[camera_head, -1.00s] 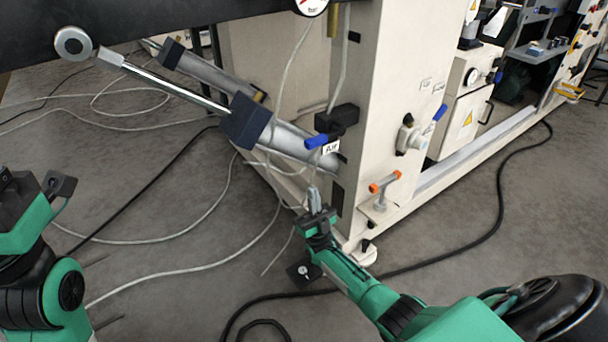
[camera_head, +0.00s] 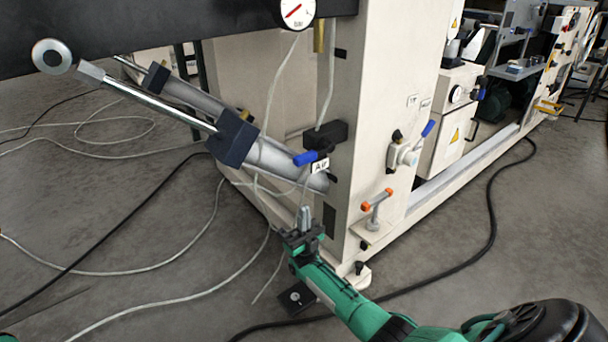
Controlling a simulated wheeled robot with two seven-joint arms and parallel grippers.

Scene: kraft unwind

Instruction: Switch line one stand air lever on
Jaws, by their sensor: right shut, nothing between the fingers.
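The air lever (camera_head: 306,158) has a blue handle and sits on a black valve block (camera_head: 325,136) on the front of the cream stand (camera_head: 377,100). The handle points left, roughly level. A white "Air" label (camera_head: 320,167) is just below it. My right gripper (camera_head: 304,212) is shut and empty, fingers pointing up, below the lever and apart from it. My left gripper is out of view.
A pressure gauge (camera_head: 295,12) is above. A second blue-handled valve (camera_head: 405,150) and an orange-ended T-handle (camera_head: 376,202) are on the stand's right face. A pneumatic cylinder (camera_head: 270,158) slants left behind the lever. Hoses lie on the floor.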

